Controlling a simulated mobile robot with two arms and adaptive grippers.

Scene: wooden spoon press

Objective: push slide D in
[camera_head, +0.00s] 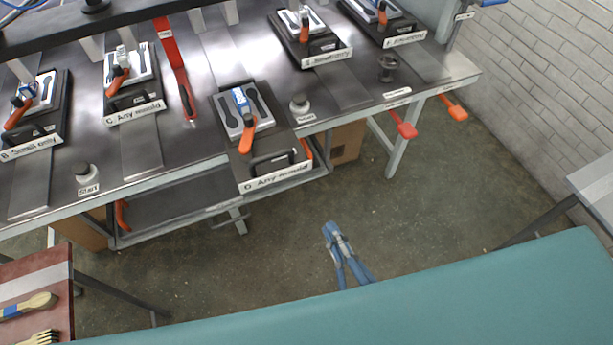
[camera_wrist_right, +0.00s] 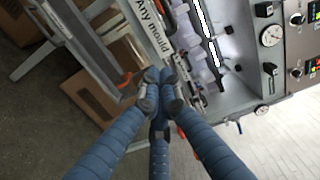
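Slide D (camera_head: 222,113) is a black plate bearing a grey mould with two spoon-shaped hollows, a blue-and-white clamp and an orange lever. Its front, with a black handle (camera_head: 272,160) and a label (camera_head: 276,178) reading "Any mould", sticks out past the table's front edge. A label with the same words (camera_wrist_right: 152,25) shows in the right wrist view. My right gripper (camera_head: 333,231) is over the floor in front of the table, to the right of and apart from slide D. Its blue fingers (camera_wrist_right: 160,92) are drawn together at the tips with nothing visible between them. My left gripper is not in view.
Slides B (camera_head: 60,112), C (camera_head: 112,104), E (camera_head: 285,45) and F sit farther back on the metal table. Orange-red levers (camera_head: 406,130) stick out at the front right. Open floor (camera_head: 400,225) lies around my right gripper.

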